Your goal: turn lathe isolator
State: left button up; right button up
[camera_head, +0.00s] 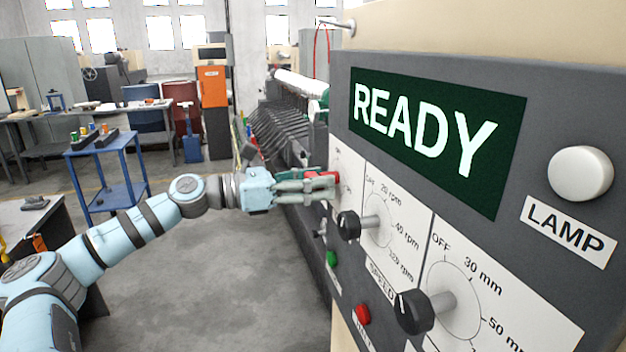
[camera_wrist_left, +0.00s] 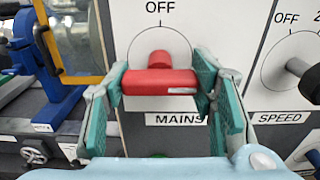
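The lathe isolator is a red bar handle (camera_wrist_left: 159,82) on the white MAINS dial (camera_wrist_left: 176,18), below the word OFF. In the left wrist view the bar lies level across the dial. It also shows in the head view as a small red part (camera_head: 331,177), mostly hidden by the fingers. My left gripper (camera_head: 321,185) is at the panel. In the left wrist view its fingers (camera_wrist_left: 161,76) are spread, one at each end of the bar. I cannot tell whether they touch it. My right gripper is out of view.
To the right are the black SPEED knob (camera_head: 348,226), another black knob (camera_head: 414,312) and the green READY display (camera_head: 428,132). The white LAMP dome (camera_head: 580,174) is unlit. A green button (camera_head: 331,258) and a red button (camera_head: 362,314) sit below. A blue trolley (camera_head: 122,195) stands left.

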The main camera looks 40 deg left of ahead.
pick_arm(q)
jog(key=shift+c, duration=0.8)
